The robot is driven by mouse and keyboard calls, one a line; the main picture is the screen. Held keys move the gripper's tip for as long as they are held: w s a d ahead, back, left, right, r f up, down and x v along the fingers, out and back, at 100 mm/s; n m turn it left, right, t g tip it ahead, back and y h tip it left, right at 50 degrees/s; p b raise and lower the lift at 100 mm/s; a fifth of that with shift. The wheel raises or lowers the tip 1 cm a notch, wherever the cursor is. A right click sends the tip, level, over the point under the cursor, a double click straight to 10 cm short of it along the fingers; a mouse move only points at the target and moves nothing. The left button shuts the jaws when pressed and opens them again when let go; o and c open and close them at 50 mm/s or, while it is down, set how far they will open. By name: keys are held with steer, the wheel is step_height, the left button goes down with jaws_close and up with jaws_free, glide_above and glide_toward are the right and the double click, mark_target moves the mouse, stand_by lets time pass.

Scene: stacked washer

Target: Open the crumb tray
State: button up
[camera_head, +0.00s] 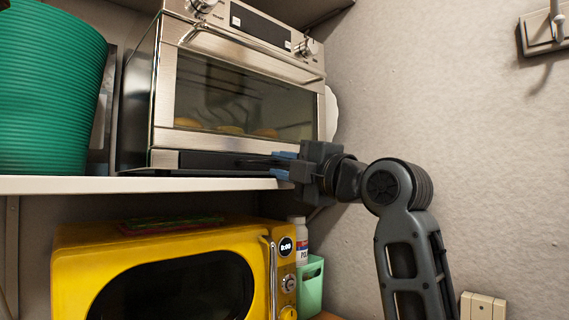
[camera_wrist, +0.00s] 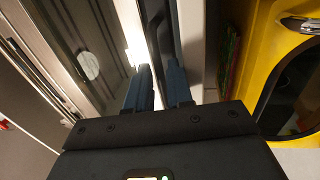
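The crumb tray (camera_head: 212,160) is the dark strip low on the front of the steel toaster oven (camera_head: 170,95); it looks closed. It has a dark bar handle, also visible in the wrist view (camera_wrist: 157,38). My gripper (camera_head: 283,165) is at the right end of the tray front, one blue finger above the other. In the wrist view my gripper (camera_wrist: 160,88) has its fingers apart, with a gap between them. They reach to the handle and seem to be on either side of it; I cannot tell whether they touch it.
The oven stands on a white shelf (camera_head: 60,185), its edge close below my gripper. A green ribbed basket (camera_head: 50,90) is at the left. A yellow microwave (camera_head: 75,270), a white bottle (camera_head: 299,238) and a green bin (camera_head: 311,285) are below. The wall is at the right.

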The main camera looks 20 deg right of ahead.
jaws_close()
steer(key=shift+f, duration=0.1)
stand_by(1.3)
